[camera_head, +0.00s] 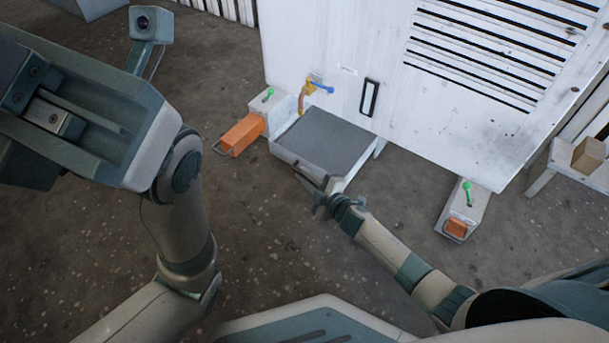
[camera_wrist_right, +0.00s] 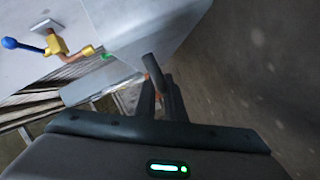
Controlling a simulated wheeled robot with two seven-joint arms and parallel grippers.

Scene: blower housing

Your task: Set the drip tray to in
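The drip tray (camera_head: 326,138) is a low box with a dark grey top and pale rim. It sticks out from the bottom of the white housing in the head view. My right gripper (camera_head: 322,186) is at the tray's front edge, close to or touching it. In the right wrist view the dark fingers (camera_wrist_right: 157,92) are close together beside a pale edge.
The white housing (camera_head: 380,40) has louvres. A yellow valve with a blue handle (camera_head: 318,87) is above the tray. An orange-fronted box (camera_head: 240,134) is left of it; another, with a green lever (camera_head: 467,193), stands at right. Open floor lies between tray and right box.

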